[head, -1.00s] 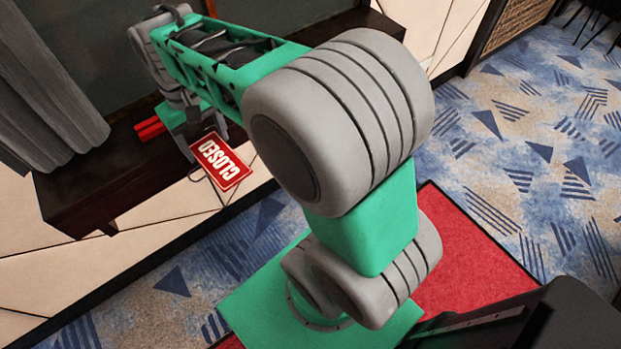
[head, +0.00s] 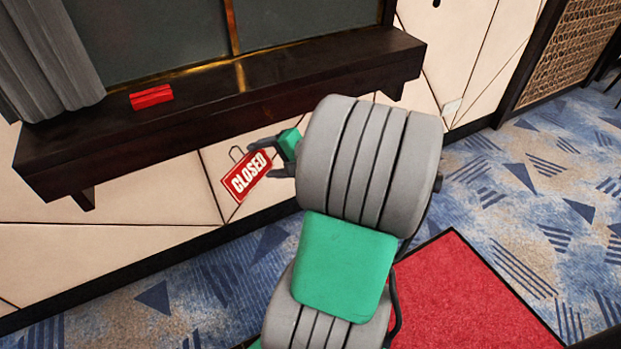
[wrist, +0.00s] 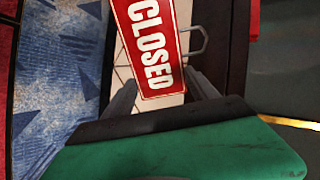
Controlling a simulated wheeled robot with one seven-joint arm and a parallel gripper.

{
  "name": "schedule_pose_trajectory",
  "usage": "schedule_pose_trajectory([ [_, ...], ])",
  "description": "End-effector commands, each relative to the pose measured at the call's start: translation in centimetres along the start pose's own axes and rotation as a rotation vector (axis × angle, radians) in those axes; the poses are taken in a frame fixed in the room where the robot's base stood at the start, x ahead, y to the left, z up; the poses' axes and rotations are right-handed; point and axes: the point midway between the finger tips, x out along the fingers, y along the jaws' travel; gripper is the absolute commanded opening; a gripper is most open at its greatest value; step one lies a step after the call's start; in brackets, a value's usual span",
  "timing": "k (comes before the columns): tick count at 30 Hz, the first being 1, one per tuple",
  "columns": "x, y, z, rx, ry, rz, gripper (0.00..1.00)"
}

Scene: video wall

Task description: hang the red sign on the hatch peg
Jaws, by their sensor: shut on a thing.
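The red sign (head: 248,176), with white "CLOSED" lettering and a pale border, hangs tilted in front of the pale wall panels, below the dark ledge. A thin wire loop (head: 236,153) sticks out from its upper edge. My gripper (head: 258,158) is shut on the sign at its right end. In the wrist view the sign (wrist: 150,45) lies between my two grey fingers (wrist: 163,92), with its wire loop (wrist: 197,42) on the right side. I cannot make out the hatch peg in either view.
The dark wooden ledge (head: 215,108) runs under the dark hatch window (head: 150,35). A red block (head: 151,97) lies on the ledge beside a grey curtain (head: 50,60). Patterned blue carpet (head: 500,190) and a red mat (head: 470,295) cover the floor.

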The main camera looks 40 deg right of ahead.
Motion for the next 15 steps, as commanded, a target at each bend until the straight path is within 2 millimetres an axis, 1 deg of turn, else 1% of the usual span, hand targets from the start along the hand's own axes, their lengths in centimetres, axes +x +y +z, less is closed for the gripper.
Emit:
schedule_pose_trajectory([
  [1,-0.1,3.1,-1.7,0.075,0.133,-0.094,0.20],
  [3,-2.2,3.8,-3.8,0.139,0.293,-0.204,0.20],
  [6,-5.1,4.4,-5.9,0.189,0.456,-0.301,0.20],
  [9,-7.0,4.4,-6.9,0.206,0.531,-0.342,0.20],
  [12,-7.5,4.1,-7.2,0.211,0.550,-0.352,0.20],
  [15,-7.2,3.9,-7.4,0.211,0.545,-0.351,0.20],
])
